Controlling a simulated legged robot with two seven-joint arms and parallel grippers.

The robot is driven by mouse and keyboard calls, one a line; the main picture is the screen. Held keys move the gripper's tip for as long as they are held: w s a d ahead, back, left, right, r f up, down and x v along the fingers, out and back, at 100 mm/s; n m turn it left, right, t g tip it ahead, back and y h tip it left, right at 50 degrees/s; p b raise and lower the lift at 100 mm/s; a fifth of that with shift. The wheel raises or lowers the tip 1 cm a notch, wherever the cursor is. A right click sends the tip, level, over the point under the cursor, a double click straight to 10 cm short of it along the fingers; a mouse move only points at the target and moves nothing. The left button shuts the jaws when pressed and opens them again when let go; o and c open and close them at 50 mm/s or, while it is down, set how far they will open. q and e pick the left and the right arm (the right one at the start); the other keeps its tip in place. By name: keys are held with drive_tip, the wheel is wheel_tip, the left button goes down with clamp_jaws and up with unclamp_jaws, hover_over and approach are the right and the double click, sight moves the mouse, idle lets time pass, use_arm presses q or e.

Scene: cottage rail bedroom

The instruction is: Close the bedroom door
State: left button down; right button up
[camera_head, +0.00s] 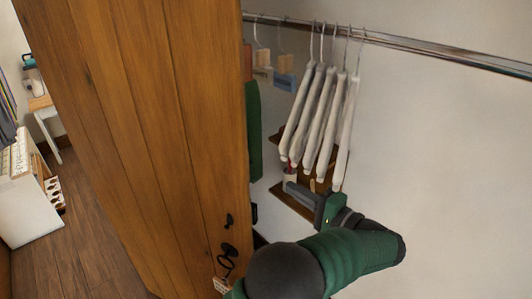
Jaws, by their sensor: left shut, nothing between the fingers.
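The bedroom door (145,130) is a tall wooden plank panel that stands tilted in the view, left of centre. Its dark handle (229,250) is low near the right edge, with a small tag hanging below. The door stands open, with floor and furniture showing to its left. My left gripper (290,188) is shut and empty, to the right of the door's edge and apart from it, below the hanging hangers. My green and black arm crosses the bottom, close to the handle. The door frame and hinges cannot be made out. My right gripper is not in view.
A metal rail (420,47) runs along the pale wall with several white hangers (322,115) on it. A small wooden shelf (297,203) is behind my gripper. A white cabinet (27,205) and a desk (42,103) stand at the far left. The wooden floor (85,235) there is clear.

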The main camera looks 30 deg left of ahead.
use_arm(q)
drive_tip(key=p+x, duration=0.5)
drive_tip(key=x, duration=0.5)
drive_tip(key=s+p, duration=0.3)
drive_tip(key=s, duration=0.1)
drive_tip(key=shift+a+f, duration=0.1)
drive_tip(key=shift+w+f, duration=0.1)
